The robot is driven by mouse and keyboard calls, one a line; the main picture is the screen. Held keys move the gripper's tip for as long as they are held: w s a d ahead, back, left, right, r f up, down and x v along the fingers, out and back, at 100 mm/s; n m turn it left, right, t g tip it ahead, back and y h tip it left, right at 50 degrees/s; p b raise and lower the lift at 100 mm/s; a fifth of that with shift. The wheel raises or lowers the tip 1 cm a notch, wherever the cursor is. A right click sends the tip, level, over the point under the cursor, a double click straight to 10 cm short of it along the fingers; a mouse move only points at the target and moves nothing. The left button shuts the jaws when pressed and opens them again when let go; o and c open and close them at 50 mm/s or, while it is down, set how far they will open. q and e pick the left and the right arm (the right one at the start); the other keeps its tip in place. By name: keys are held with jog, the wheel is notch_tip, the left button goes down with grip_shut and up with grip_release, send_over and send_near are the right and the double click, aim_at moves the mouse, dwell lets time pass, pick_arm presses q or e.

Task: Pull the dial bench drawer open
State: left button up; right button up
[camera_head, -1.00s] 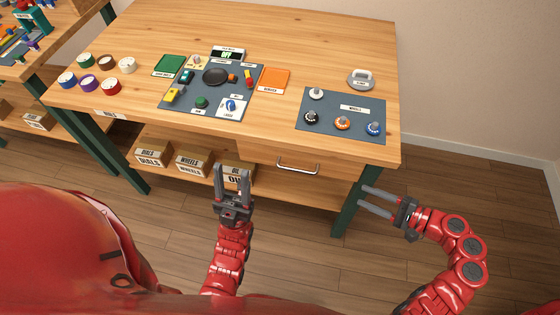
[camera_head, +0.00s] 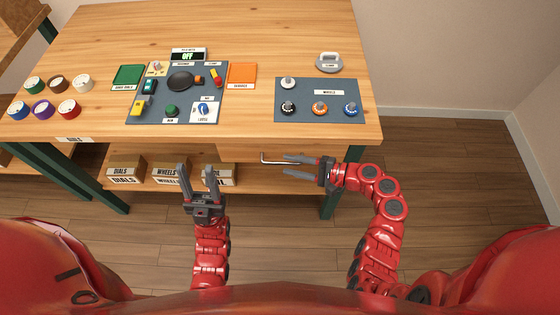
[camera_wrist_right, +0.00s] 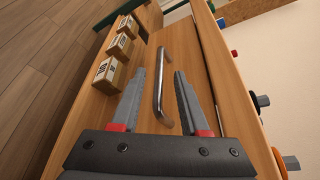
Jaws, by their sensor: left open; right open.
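The drawer (camera_head: 232,148) is a wooden front under the right half of the bench top, and it looks closed. Its silver bar handle (camera_head: 264,159) is partly hidden by my right gripper (camera_head: 284,166) in the head view. In the right wrist view, the handle (camera_wrist_right: 163,85) lies between the two open fingers of my right gripper (camera_wrist_right: 162,95), near their tips; I cannot tell whether they touch it. My left gripper (camera_head: 196,177) is open and empty in front of the lower shelf, left of the drawer.
Cardboard boxes (camera_head: 172,174) labelled dials and wheels stand on the shelf below. The bench top (camera_head: 240,125) holds mats, dials, wheels and several coloured rolls. A green bench leg (camera_head: 330,203) stands just beyond my right gripper. The floor in front is clear.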

aim_at(280, 162)
jog(key=shift+x, duration=2.05)
grip_shut()
